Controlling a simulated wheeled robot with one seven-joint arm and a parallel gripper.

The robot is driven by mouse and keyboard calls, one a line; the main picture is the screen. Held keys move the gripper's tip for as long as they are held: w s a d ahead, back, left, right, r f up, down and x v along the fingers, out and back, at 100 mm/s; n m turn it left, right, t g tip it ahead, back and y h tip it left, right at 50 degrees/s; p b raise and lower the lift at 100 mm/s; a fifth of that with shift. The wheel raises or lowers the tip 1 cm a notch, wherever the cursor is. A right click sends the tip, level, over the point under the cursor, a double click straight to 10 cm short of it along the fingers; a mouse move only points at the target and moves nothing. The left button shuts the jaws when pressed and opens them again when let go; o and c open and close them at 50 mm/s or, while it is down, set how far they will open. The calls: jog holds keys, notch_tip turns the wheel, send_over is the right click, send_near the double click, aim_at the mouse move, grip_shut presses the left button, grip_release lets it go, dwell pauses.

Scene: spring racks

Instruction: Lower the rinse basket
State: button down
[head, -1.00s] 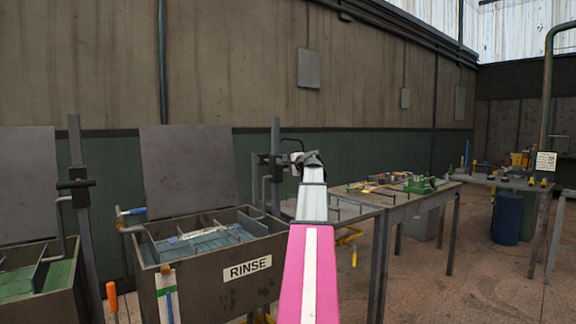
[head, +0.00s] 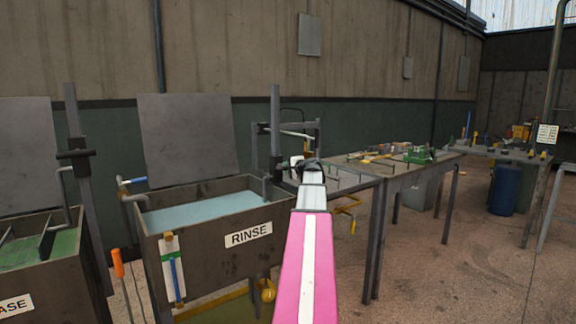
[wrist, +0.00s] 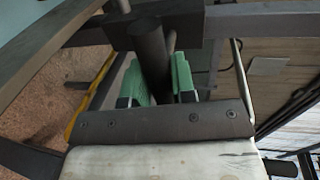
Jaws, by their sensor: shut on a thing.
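The rinse tank (head: 215,245) is a dark box marked RINSE, left of my arm in the head view. Pale blue liquid (head: 205,209) shows inside it, and the basket is not visible, hidden in the liquid. A grey upright post (head: 275,130) rises at the tank's right end, with a bent hook (head: 266,188) by the rim. My gripper (head: 305,168) is just right of this post. In the wrist view its green-padded fingers (wrist: 158,84) are shut on a dark round bar (wrist: 150,48), the lift handle. The handle is hard to make out in the head view.
A second tank with a green inside (head: 40,250) stands at the left, with its own post and handle (head: 75,154). A workbench (head: 400,168) with tools stands to the right. A blue bin (head: 503,188) stands farther back. Open floor lies at the lower right.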

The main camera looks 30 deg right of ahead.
jog(key=shift+s+a+f, duration=0.1)
jog(key=shift+f, duration=0.25)
jog(key=c, duration=0.9)
grip_release()
jog(key=shift+c, duration=0.2)
jog(key=shift+s+r, duration=0.1)
jog(key=shift+s, duration=0.05)
jog(key=v, duration=1)
jog(key=shift+s, duration=0.15)
jog(key=shift+s, duration=0.1)
